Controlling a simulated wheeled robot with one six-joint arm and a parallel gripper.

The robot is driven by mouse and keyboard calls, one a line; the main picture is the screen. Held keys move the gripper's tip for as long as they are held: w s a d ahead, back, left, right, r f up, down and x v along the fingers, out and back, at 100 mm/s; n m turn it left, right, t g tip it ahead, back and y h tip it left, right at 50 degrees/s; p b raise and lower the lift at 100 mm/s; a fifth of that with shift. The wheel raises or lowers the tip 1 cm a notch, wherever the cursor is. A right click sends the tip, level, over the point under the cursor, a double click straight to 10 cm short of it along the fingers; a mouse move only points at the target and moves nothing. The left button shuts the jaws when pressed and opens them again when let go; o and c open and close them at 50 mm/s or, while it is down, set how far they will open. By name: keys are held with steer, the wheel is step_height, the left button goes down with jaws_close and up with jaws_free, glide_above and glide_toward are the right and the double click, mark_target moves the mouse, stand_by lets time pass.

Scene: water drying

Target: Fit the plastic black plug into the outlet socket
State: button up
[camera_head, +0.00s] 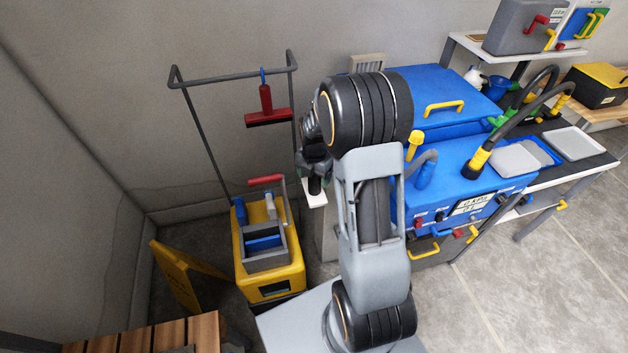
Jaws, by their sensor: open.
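My arm rises in the middle and hides part of the scene behind it. My gripper (314,172) hangs from the arm's far end, left of the blue machine. Its fingers look dark with green edges and are open. A small black upright piece (315,186) shows between or just below the fingers; it may be the black plug, but it is too small to be sure. It is over a narrow white ledge (317,201), and I cannot tell whether it touches it. I cannot make out the outlet socket.
A blue machine (470,180) with black hoses stands right of my arm by a dark-topped table (580,152). A yellow mop bucket (270,272), a metal frame with a red squeegee (268,108) and a yellow floor sign (180,275) stand left. Grey floor is free at right.

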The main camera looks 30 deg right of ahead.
steer(key=shift+f, duration=0.3)
steer(key=c, duration=1)
steer(key=shift+r, duration=0.1)
steer(key=shift+c, duration=0.2)
